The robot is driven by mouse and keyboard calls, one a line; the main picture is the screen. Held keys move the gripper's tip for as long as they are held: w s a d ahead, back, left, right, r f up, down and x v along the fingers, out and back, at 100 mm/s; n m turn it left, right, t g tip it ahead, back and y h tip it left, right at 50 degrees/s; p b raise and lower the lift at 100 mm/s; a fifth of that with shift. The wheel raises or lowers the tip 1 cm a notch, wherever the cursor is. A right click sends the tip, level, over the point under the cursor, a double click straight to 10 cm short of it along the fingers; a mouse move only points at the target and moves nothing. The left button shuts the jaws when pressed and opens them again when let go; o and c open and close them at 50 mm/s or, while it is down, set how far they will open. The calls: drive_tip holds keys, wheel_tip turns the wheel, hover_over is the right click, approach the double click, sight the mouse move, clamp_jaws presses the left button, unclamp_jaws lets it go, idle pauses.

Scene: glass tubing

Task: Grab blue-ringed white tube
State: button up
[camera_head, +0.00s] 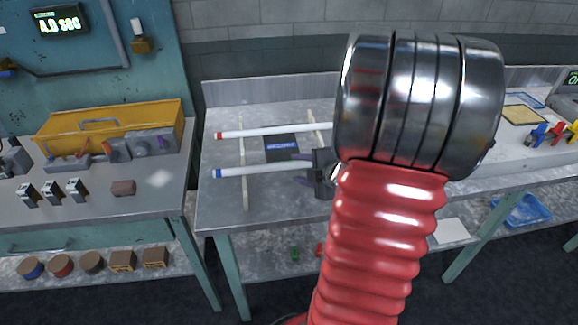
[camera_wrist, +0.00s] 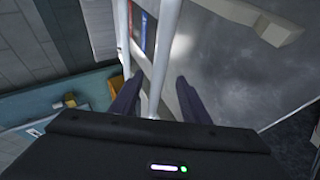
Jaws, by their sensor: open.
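The blue-ringed white tube (camera_head: 255,170) lies across the pale supports on the middle metal bench, its blue ring at the left end. My gripper (camera_head: 300,170) is open at this tube's right-hand part, and my arm hides what lies beyond. In the wrist view a white tube, apparently the blue-ringed one (camera_wrist: 167,45), runs between the two open dark fingers of my gripper (camera_wrist: 158,82); its ring is not visible there. I cannot tell whether the fingers touch it. The red-ringed white tube (camera_head: 270,131) lies behind, roughly parallel; it appears in the wrist view (camera_wrist: 121,35) left of the fingers.
A dark panel with a blue label (camera_head: 282,148) lies between the tubes. A pale support bar (camera_head: 242,160) is under their left ends. A yellow toolbox (camera_head: 110,128) stands on the left bench. Colourful parts (camera_head: 552,133) are at the far right.

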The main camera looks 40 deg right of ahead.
sight(291, 167)
drive_tip(key=shift+x, duration=1.75)
drive_tip(key=shift+c, duration=0.2)
clamp_jaws()
